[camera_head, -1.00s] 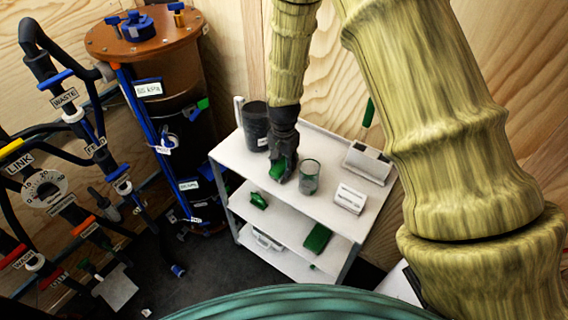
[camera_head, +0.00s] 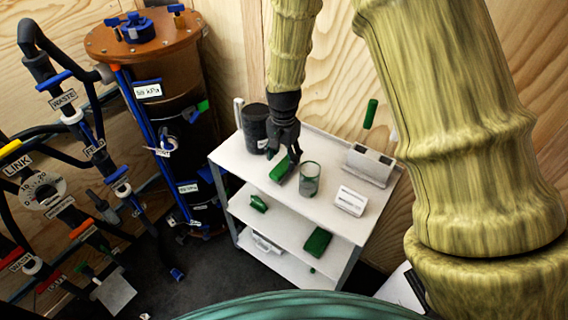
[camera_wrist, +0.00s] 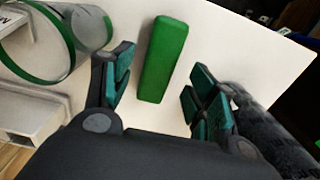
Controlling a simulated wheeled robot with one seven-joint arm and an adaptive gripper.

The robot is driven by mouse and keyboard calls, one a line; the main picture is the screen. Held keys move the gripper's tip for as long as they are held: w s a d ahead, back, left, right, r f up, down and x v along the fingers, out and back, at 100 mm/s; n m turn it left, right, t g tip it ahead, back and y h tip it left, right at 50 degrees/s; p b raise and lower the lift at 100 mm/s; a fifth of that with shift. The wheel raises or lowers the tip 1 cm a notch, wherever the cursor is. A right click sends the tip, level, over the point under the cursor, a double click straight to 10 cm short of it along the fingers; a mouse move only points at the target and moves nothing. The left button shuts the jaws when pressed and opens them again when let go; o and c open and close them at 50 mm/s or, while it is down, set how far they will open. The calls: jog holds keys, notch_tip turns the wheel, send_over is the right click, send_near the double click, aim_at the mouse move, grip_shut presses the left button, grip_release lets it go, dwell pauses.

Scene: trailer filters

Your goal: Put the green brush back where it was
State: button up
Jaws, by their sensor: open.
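The green brush (camera_head: 281,168), a long rounded block, lies on the cart's white top shelf (camera_head: 331,199), left of a clear cup. In the wrist view the brush (camera_wrist: 163,58) lies on the white surface, between and just beyond my spread fingertips, with bare surface on both sides. My gripper (camera_head: 284,153) is open and empty, pointing down at the brush. Its fingers partly cover the brush in the head view. No bristles can be made out.
The clear green-rimmed cup (camera_head: 309,179) stands close right of my gripper. A black canister (camera_head: 254,128) stands behind left. A white box (camera_head: 351,200) and a grey holder (camera_head: 369,164) are further right. Green items lie on the lower shelves (camera_head: 317,242).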

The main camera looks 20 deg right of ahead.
aim_at(284, 165)
notch_tip(284, 165, up, 7)
jog(key=b, duration=0.1)
jog(key=shift+r, duration=0.2)
jog(key=shift+r, duration=0.1)
dwell(0.4)
